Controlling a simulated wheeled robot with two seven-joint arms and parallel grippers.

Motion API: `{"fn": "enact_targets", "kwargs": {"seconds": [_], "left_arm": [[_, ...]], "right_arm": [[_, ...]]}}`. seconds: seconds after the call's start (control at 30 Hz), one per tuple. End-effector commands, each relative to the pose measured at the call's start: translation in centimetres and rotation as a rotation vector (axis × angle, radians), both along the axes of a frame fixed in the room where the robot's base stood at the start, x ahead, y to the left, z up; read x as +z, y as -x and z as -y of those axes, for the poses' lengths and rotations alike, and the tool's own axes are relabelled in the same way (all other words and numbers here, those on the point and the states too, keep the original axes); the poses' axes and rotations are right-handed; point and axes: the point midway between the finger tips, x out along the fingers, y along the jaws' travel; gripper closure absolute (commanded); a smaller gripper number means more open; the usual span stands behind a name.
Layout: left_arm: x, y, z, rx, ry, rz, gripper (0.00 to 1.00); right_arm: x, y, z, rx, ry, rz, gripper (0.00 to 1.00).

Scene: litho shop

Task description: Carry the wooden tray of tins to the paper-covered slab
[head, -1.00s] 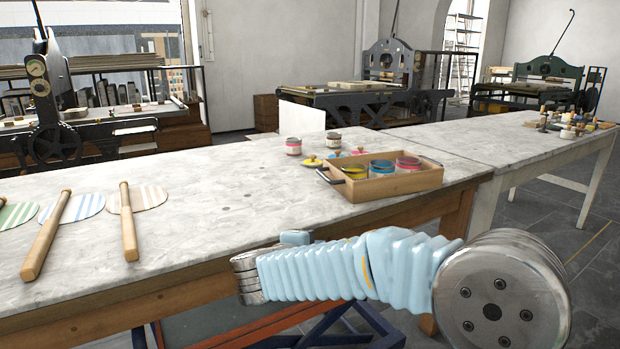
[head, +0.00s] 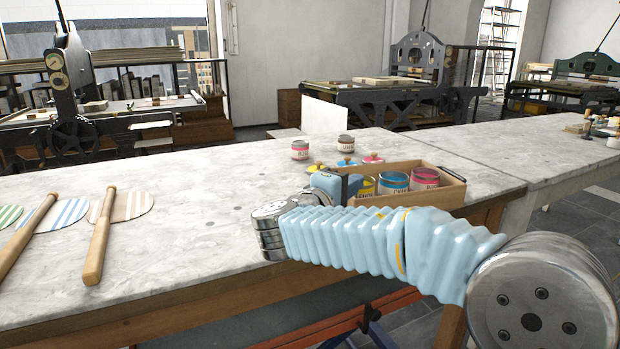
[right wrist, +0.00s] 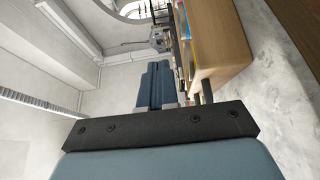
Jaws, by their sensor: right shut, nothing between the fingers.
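The wooden tray (head: 437,198) stands near the right end of the marble-topped table, with dark handles at its ends. It holds a yellow tin (head: 367,186), a blue tin (head: 395,182) and a pink tin (head: 425,178). My right gripper (head: 338,184) is shut and empty beside the tray's left end, and my forearm hides part of its front. In the right wrist view, the shut fingers (right wrist: 155,78) are left of the tray's wooden side (right wrist: 222,38). My left gripper is not in view. I cannot tell which surface is the paper-covered slab.
Two more tins, one pink-labelled (head: 300,149) and one dark (head: 346,143), stand behind the tray, with loose coloured lids (head: 347,161) nearby. Wooden-handled striped paddles (head: 103,235) lie at left. The table's (head: 200,210) middle is clear. Presses (head: 400,85) stand behind.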

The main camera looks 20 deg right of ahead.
Motion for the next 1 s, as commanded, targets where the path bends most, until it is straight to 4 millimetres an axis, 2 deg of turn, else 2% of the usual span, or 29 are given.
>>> {"fn": "enact_targets", "kwargs": {"seconds": [0.1, 0.77, 0.9, 1.0], "left_arm": [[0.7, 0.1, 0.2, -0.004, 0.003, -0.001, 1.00], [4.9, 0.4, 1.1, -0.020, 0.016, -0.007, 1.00], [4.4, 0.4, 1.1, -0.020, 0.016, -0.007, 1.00], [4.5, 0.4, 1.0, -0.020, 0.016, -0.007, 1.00]], "right_arm": [[0.2, -2.7, -0.6, -0.001, 0.003, -0.002, 1.00], [0.3, -16.9, -3.6, -0.001, 0.001, -0.002, 1.00], [-2.8, -16.9, -3.6, 0.000, 0.001, -0.006, 1.00], [-4.3, -16.9, -3.6, 0.000, 0.000, -0.004, 1.00]]}}
